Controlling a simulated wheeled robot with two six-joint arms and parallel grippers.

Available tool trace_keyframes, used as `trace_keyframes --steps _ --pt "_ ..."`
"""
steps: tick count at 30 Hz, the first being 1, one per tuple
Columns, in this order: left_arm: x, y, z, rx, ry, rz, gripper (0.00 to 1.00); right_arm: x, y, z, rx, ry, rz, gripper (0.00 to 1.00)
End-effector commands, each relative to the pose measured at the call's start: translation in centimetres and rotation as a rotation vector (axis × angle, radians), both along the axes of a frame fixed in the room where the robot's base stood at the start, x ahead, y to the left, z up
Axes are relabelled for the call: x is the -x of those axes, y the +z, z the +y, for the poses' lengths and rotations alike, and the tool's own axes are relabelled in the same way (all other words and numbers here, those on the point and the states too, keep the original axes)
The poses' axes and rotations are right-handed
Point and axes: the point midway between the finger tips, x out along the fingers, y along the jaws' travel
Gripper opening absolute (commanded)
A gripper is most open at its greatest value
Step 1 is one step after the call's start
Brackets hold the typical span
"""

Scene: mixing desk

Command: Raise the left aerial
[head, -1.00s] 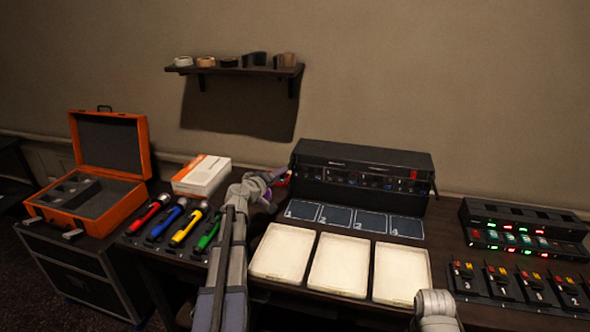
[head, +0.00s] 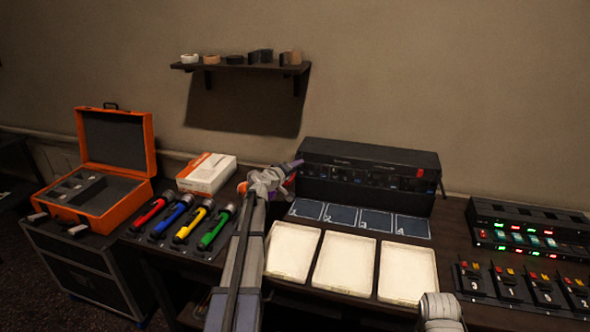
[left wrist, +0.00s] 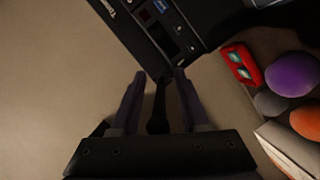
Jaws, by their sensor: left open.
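The black rack unit (head: 370,172) stands at the back of the desk. My left gripper (head: 298,163) is at its left end in the head view, where the left aerial is hidden. In the left wrist view, the corner of the rack unit (left wrist: 178,38) is just beyond my fingertips. A thin dark rod, which looks like the left aerial (left wrist: 157,108), lies between the two open fingers (left wrist: 158,75) with a gap on each side. A dark rod (head: 437,188) hangs at the rack's right end. My right gripper is not in view; only part of that arm shows.
Numbered dark pads (head: 370,219) and three cream trays (head: 343,265) lie before the rack. Coloured torches (head: 187,224), a white-orange box (head: 207,174) and an open orange case (head: 118,215) are left. A charger unit (head: 530,230) is right. A shelf (head: 240,68) hangs above.

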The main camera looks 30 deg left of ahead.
Motion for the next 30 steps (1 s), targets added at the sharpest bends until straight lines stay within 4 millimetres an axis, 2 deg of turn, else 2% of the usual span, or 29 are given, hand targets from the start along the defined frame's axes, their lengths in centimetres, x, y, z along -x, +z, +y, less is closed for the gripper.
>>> trace_keyframes --steps 2,14,30 --pt "0.04 0.02 0.00 0.000 0.000 0.000 0.45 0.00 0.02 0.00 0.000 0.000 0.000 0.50" --pt "0.06 0.01 0.02 0.000 0.000 0.000 0.00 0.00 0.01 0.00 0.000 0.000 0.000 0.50" --pt "0.07 0.02 0.02 0.000 0.000 0.000 0.00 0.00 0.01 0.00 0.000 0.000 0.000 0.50"
